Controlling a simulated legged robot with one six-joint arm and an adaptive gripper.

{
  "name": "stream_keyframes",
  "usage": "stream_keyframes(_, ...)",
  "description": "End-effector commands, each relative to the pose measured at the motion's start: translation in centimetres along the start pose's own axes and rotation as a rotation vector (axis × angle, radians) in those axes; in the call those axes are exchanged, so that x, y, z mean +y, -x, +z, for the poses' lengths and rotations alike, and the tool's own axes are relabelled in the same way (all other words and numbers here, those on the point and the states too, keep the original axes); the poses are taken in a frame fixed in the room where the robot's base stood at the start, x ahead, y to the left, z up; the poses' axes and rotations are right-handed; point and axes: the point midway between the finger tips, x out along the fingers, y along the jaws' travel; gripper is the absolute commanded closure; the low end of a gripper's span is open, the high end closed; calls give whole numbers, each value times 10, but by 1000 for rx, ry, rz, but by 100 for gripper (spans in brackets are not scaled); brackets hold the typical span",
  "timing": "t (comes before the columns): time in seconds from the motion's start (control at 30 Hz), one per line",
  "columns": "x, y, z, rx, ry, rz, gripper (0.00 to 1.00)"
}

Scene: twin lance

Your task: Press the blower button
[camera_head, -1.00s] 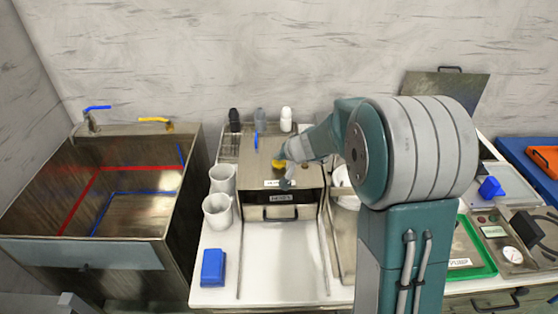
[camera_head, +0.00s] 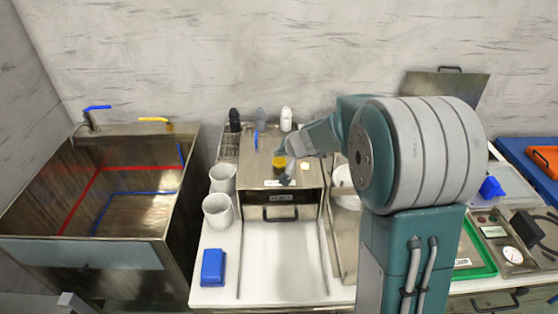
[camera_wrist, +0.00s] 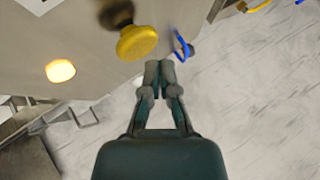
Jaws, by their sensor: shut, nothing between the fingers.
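A yellow mushroom-shaped button (camera_head: 279,162) stands on top of the metal box (camera_head: 258,152) in the middle of the bench. In the wrist view the yellow button (camera_wrist: 137,42) is up and left of my fingertips, and a gap shows between them. In the wrist view my gripper (camera_wrist: 158,70) is shut and empty. A pale yellow round lamp (camera_head: 304,167) sits right of the button; it looks bright in the wrist view (camera_wrist: 60,71). The label writing is too small to read.
A blue lever (camera_head: 256,140) is on the box's left side. White cups (camera_head: 217,210) stand left of the box, with bottles (camera_head: 260,119) behind it. A drawer handle (camera_head: 280,213) is on the front. A sink (camera_head: 85,252) lies left.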

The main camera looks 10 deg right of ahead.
Motion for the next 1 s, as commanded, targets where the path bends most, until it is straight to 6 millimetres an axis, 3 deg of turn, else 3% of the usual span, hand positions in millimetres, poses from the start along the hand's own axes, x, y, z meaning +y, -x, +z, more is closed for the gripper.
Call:
stream_keyframes(0.27, -1, 1, -2, 1, 1, -1, 100)
stream_keyframes(0.8, -24, 32, -24, 3, 3, -1, 100)
stream_keyframes(1.0, -25, 35, -26, 0, 1, 0, 100)
